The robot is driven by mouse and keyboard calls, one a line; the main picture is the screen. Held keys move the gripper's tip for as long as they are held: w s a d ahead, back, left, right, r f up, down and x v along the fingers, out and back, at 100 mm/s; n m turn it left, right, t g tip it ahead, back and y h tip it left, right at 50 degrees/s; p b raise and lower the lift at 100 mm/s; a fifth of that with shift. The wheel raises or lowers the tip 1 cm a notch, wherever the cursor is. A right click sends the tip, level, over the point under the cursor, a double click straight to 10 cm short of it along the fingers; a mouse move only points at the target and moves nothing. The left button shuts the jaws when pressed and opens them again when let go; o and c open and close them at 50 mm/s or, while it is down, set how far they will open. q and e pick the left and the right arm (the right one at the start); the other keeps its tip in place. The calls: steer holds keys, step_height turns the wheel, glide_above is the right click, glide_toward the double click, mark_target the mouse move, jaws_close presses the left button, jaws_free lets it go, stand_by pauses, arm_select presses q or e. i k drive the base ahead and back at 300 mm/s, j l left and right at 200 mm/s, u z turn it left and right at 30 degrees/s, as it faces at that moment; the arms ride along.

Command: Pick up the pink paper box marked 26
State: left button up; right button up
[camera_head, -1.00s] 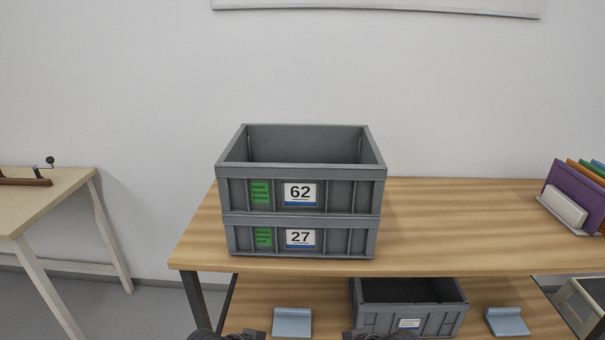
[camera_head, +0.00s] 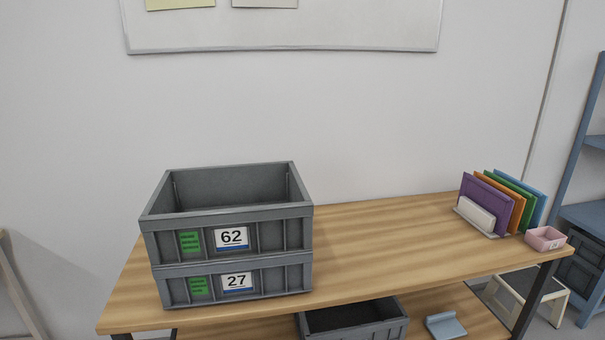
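A small open pink box (camera_head: 546,239) sits on the wooden table at its right end, close to the edge. It has a small white label on its front, too small to read, so I cannot tell whether it says 26. Neither of my grippers is in view now.
Two stacked grey crates marked 62 (camera_head: 229,233) and 27 (camera_head: 237,285) stand at the left of the table (camera_head: 370,240). Colourful folders (camera_head: 497,203) stand just left of the pink box. The table's middle is clear. A blue shelf (camera_head: 590,180) stands at right.

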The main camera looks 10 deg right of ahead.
mark_target(543, 239)
steer(key=z, duration=1.85)
steer(key=i+l+z, duration=0.1)
steer(key=i, duration=0.2)
steer(key=i+l, duration=0.1)
steer(key=i, duration=0.25)
steer(key=z, duration=0.05)
